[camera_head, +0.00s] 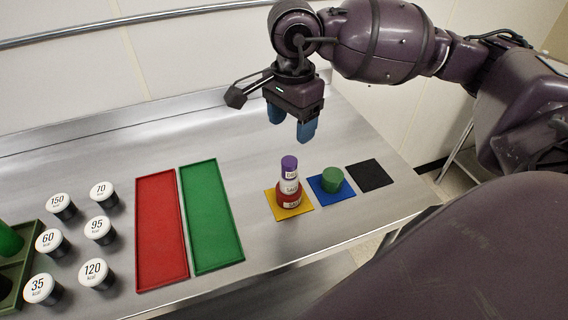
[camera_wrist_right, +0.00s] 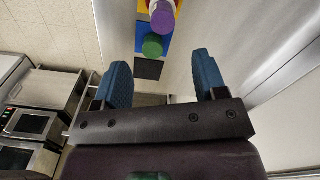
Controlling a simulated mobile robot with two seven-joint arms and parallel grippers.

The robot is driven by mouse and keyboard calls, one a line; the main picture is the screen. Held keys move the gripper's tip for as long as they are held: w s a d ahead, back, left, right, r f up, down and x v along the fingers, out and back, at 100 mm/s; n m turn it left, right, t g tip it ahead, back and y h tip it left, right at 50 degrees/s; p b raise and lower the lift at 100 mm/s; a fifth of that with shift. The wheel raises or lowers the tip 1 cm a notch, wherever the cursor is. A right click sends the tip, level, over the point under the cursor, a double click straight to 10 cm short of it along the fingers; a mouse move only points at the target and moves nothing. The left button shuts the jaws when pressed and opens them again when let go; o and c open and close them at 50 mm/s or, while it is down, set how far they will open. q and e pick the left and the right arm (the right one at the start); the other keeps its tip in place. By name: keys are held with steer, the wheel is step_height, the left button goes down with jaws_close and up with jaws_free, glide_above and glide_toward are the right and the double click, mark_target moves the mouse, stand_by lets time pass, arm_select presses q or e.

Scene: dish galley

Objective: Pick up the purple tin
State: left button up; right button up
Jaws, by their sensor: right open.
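The purple tin (camera_head: 289,165) is at the top of a stack on the yellow mat (camera_head: 303,209). Under it are a white tin (camera_head: 290,186) and a red tin (camera_head: 287,199). The purple tin also shows at the top edge of the right wrist view (camera_wrist_right: 162,20). My right gripper (camera_head: 292,124) is open and empty, with blue fingers pointing down, above and behind the stack and apart from it. Its two fingers also show in the right wrist view (camera_wrist_right: 163,82). My left gripper is not in view.
A green tin (camera_head: 333,180) stands on a blue mat (camera_head: 346,192) right of the stack; a black mat (camera_head: 370,175) is empty. Red (camera_head: 160,230) and green (camera_head: 212,220) trays lie left. Several numbered white-topped jars (camera_head: 99,229) stand further left, beside a green crate (camera_head: 27,262).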

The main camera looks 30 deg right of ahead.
glide_above(289, 160)
steer(key=f, duration=0.5)
steer(key=shift+s+f, duration=0.1)
steer(key=shift+s, duration=0.25)
steer(key=shift+w+f+p, duration=0.15)
steer(key=shift+f+p, duration=0.05)
steer(key=shift+f, duration=1.15)
steer(key=shift+w+f+p, duration=0.1)
steer(key=shift+f+p, duration=0.1)
steer(key=shift+f, duration=1.15)
steer(key=shift+c, duration=0.4)
steer(key=c, duration=0.9)
